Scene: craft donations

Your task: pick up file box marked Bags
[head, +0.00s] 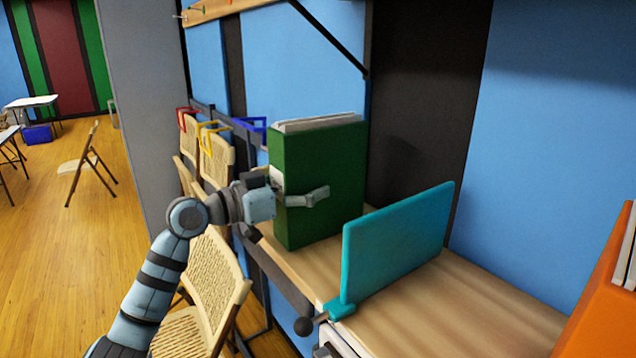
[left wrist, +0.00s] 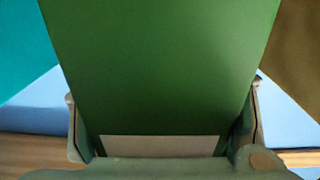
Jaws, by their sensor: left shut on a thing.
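A tall green file box (head: 325,180) with papers at its top stands upright at the shelf's left part. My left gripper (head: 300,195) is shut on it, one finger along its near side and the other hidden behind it. In the left wrist view the green box (left wrist: 160,70) fills the space between both fingers. A pale label (left wrist: 160,146) shows low on the box's face; no word on it can be read. I cannot tell whether the box's base touches the shelf. My right gripper is not in view.
The wooden shelf (head: 470,310) carries a teal upright panel (head: 397,240) clamped close to the box's right. An orange file box (head: 606,305) stands at the far right. Woven folding chairs (head: 215,275) stand below and left of the shelf. A bracket (head: 335,42) hangs above.

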